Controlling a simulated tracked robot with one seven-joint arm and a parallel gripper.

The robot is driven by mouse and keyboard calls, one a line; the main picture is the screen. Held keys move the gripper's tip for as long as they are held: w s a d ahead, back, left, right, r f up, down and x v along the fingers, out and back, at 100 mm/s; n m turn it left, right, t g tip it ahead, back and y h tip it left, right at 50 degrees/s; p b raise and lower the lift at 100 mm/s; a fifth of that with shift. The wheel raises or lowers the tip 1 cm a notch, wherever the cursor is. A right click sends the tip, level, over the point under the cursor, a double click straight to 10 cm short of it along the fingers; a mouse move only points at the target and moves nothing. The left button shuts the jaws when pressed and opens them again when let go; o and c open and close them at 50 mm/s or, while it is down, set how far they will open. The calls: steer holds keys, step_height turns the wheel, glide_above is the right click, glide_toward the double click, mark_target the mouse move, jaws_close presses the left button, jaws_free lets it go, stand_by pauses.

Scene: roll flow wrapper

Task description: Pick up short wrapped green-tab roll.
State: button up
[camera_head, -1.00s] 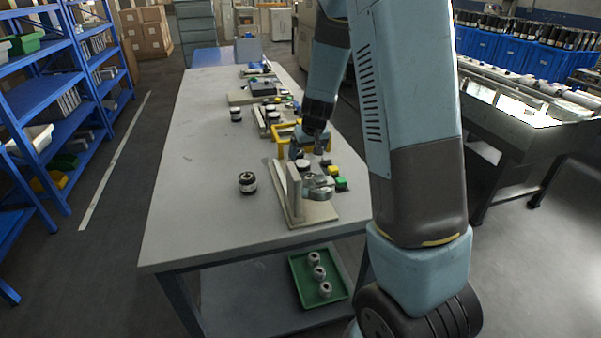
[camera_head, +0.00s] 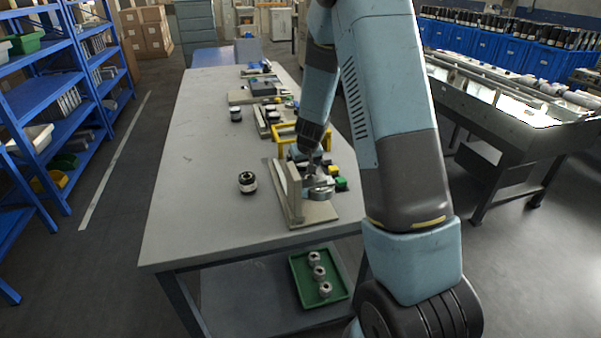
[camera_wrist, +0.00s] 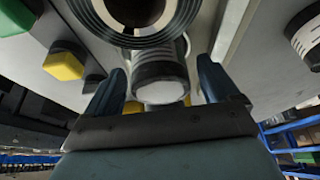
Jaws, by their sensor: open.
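My gripper (camera_head: 313,172) points down over the near fixture on the table. In the wrist view its two dark fingers (camera_wrist: 159,78) are apart, on either side of a short roll (camera_wrist: 160,80) with a dark band and a pale end. I cannot tell whether they touch it, and no green tab shows on this roll. A large ringed metal part (camera_wrist: 135,35) is just beyond it. A green block (camera_head: 341,183) and a yellow block (camera_head: 333,170) sit right of the fixture; the yellow block also shows in the wrist view (camera_wrist: 63,64).
The beige fixture (camera_head: 296,205) has an upright plate beside my gripper, and a yellow frame (camera_head: 286,134) stands behind. A black-and-white roll (camera_head: 247,183) stands alone to the left. The table's left side (camera_head: 195,165) is clear. A green tray (camera_head: 342,291) with rolls lies below.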

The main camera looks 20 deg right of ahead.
steer(key=shift+c, duration=0.2)
steer(key=shift+r, duration=0.1)
steer(key=c, duration=1.2)
